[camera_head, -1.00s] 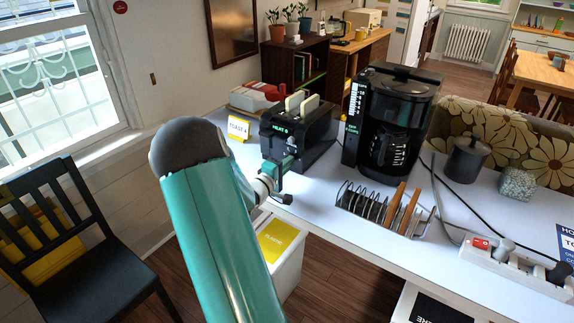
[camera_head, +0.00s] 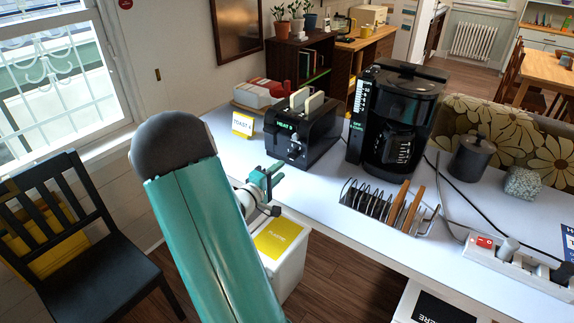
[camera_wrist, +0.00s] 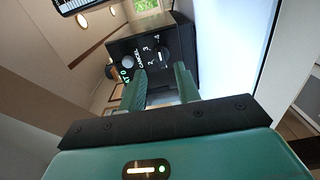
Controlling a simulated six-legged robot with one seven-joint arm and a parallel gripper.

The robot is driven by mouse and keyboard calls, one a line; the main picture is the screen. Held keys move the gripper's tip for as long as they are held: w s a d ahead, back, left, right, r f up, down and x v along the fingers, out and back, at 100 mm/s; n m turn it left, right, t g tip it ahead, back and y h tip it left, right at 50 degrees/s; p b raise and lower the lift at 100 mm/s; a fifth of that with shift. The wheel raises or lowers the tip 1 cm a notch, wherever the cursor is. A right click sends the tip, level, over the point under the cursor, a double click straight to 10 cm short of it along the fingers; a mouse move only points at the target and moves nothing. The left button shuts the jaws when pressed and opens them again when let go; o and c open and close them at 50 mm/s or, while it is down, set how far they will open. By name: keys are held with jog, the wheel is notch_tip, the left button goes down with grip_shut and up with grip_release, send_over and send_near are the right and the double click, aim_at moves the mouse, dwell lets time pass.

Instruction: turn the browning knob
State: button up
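The black toaster (camera_head: 318,140) stands on the white counter with two slices of bread in its slots and green lettering on its end. Its small front controls (camera_head: 293,150) show in the head view. In the wrist view the toaster's front is turned on its side, with a dark browning knob (camera_wrist: 161,54) beside the numbers 2, 3 and 4. A round grey button (camera_wrist: 127,62) is beside it. My gripper (camera_head: 272,174) is in front of the toaster, near the counter's edge, and apart from it. Its green fingers (camera_wrist: 162,86) are parted and empty.
A coffee maker (camera_head: 398,120) stands right of the toaster, and a toast rack (camera_head: 390,208) in front. A small yellow-white card (camera_head: 242,125) stands to the left. A white bin (camera_head: 288,262) is below my gripper, and a black chair (camera_head: 65,235) is at left.

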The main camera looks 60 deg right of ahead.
jog(key=w+a, duration=0.1)
jog(key=a, duration=0.5)
jog(key=shift+a, duration=0.25)
jog(key=a+r+t+y, duration=0.2)
jog(key=a+r+y, duration=0.2)
jog(key=a, duration=1)
jog(key=s+a+r+n+t+y, duration=0.1)
jog(key=a+r+t+y, duration=0.2)
jog(key=a, duration=1.2)
jog(key=s+a+r+n+t+y, duration=0.1)
jog(key=a+r+t+y, duration=0.2)
jog(key=a+r+y, duration=0.4)
jog(key=a+y, duration=0.3)
jog(key=a, duration=0.4)
jog(key=shift+a+y, duration=0.4)
